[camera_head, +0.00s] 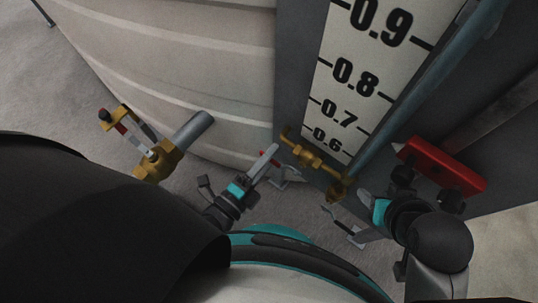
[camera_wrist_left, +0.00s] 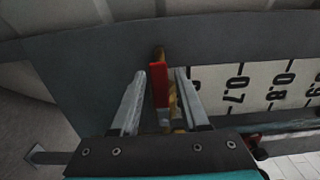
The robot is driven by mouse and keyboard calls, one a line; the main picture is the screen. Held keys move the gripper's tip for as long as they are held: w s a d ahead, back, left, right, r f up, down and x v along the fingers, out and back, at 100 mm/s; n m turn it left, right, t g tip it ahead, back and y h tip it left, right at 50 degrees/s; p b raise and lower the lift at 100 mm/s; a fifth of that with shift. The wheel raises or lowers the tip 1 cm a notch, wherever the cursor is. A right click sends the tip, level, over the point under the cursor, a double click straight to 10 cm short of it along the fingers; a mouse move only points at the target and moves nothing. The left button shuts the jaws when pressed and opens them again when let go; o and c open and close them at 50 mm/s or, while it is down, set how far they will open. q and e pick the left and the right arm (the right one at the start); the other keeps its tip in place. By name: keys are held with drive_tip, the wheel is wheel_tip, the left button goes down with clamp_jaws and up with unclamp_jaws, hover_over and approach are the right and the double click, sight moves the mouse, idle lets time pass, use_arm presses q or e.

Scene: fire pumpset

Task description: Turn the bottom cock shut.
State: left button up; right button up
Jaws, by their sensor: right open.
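The bottom cock (camera_head: 312,155) is a brass fitting at the foot of the level gauge, by the 0.6 mark. Its red lever (camera_wrist_left: 159,84) shows upright in the left wrist view, with brass behind it. My left gripper (camera_head: 275,167) is at the cock's left side. In the left wrist view its two fingers (camera_wrist_left: 160,100) stand on either side of the red lever, with narrow gaps visible, so it looks open around the lever. In the head view the lever is mostly hidden by the fingers. My right gripper (camera_head: 347,215) is open and empty, below right of the cock.
The white gauge board (camera_head: 357,85) with black numbers and a grey pipe (camera_head: 420,85) rise above the cock. A red block (camera_head: 440,165) is close to my right arm. A larger brass valve (camera_head: 157,160) stands left, before the ribbed tank (camera_head: 190,60).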

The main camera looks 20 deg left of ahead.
use_arm(q)
clamp_jaws()
idle(1.1)
